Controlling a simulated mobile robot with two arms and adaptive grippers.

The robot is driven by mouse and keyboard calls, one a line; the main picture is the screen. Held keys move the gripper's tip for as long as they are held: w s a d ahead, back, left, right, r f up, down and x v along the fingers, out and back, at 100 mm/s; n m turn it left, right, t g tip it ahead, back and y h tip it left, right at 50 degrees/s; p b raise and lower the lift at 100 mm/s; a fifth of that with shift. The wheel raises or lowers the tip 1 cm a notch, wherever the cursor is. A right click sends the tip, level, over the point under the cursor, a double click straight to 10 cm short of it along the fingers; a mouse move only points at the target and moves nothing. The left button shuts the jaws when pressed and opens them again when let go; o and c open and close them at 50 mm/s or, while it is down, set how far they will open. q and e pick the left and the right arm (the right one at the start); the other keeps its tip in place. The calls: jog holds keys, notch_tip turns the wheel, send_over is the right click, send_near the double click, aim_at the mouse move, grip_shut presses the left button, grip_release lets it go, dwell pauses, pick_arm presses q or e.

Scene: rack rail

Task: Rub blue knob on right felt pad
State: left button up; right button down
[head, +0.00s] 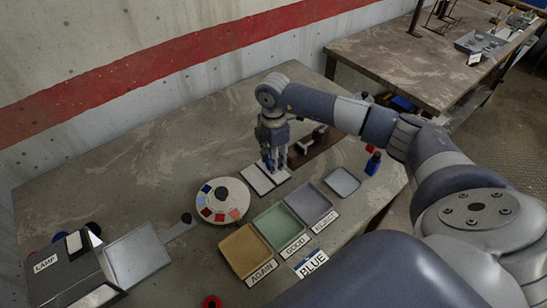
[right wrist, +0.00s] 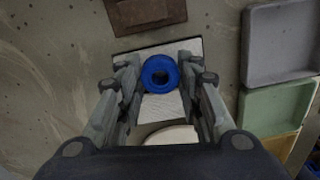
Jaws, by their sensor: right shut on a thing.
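My right gripper (head: 273,168) points down over the two white felt pads (head: 258,180), which lie side by side on the table. It is shut on the blue knob (right wrist: 162,72), which shows as a blue ring between the fingers in the right wrist view. A little blue also shows between the fingers in the head view. The knob is over the pad area (right wrist: 186,108), towards the right pad (head: 276,174). The fingers hide part of that pad, and I cannot tell whether the knob touches it. My left gripper is not in view.
A round colour wheel (head: 222,219) stands left of the pads. Yellow, green and grey trays (head: 245,251) are in front. A brown block (head: 318,147) lies behind. A lamp box (head: 65,275) is far left.

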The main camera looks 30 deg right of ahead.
jog(key=shift+f, duration=0.35)
dwell(0.7)
jog(key=shift+s, duration=0.1)
